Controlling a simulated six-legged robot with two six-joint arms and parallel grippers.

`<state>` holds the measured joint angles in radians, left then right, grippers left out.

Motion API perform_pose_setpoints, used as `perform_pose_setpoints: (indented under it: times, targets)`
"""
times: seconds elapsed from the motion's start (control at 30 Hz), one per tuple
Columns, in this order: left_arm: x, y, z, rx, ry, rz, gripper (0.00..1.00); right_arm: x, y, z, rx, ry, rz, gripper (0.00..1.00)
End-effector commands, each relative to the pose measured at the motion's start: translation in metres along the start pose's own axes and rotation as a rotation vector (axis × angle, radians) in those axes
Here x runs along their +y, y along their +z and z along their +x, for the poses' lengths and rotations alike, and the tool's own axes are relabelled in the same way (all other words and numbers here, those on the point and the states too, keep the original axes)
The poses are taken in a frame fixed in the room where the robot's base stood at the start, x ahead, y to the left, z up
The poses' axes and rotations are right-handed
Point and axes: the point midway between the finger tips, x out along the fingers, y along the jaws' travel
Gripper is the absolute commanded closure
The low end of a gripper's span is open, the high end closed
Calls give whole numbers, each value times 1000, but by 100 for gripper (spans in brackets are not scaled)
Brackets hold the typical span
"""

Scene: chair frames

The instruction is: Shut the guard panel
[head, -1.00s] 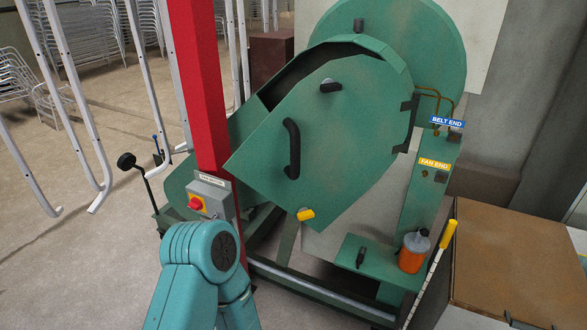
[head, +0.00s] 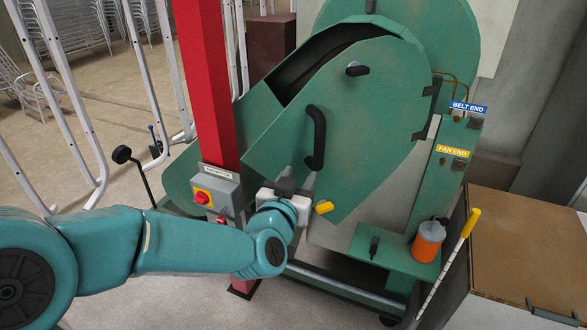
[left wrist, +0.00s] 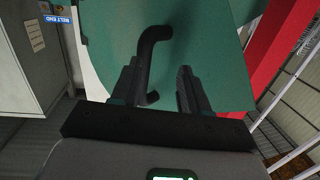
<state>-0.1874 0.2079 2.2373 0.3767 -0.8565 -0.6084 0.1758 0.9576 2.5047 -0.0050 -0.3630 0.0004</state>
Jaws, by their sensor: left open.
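The green guard panel (head: 365,120) stands ajar on the green machine, with a dark gap along its upper left edge. Its hinges are on the right. A black bar handle (head: 317,138) is on its face, and a yellow-tipped latch (head: 323,207) is at its lower edge. My left gripper (head: 296,182) is in front of the panel by the handle's lower end. In the left wrist view the open fingers (left wrist: 158,88) point at the panel, with the black handle (left wrist: 149,60) between them, nearer one finger. Contact cannot be told. My right gripper is not in view.
A red post (head: 206,80) with a grey switch box (head: 216,190) stands close left of the panel. An orange bottle (head: 429,240) sits on a green shelf at right, near a yellow-handled rod (head: 470,222) and a brown-topped cabinet (head: 530,240). Pale metal tubes hang at left.

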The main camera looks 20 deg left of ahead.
Motion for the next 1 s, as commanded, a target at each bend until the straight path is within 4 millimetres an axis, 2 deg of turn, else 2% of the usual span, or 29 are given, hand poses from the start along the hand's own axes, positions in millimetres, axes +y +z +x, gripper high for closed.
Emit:
perform_pose_setpoints:
  times: [0.03,0.1,0.27,0.37,0.63,0.83,0.97,1.0]
  targets:
    - [5,-16,-6,36,12,-9,55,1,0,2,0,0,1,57]
    - [11,-31,-12,67,24,-16,55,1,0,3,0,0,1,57]
    - [23,-40,-14,84,43,-20,55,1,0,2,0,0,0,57]
    - [24,-41,-4,83,42,-19,55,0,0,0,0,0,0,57]
    - [24,-44,35,80,40,-19,55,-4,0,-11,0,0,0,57]
    - [23,-48,66,80,40,-18,55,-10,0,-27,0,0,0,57]
    - [22,-44,63,82,41,-18,98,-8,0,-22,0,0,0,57]
    - [22,-44,63,82,40,-18,100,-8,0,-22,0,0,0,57]
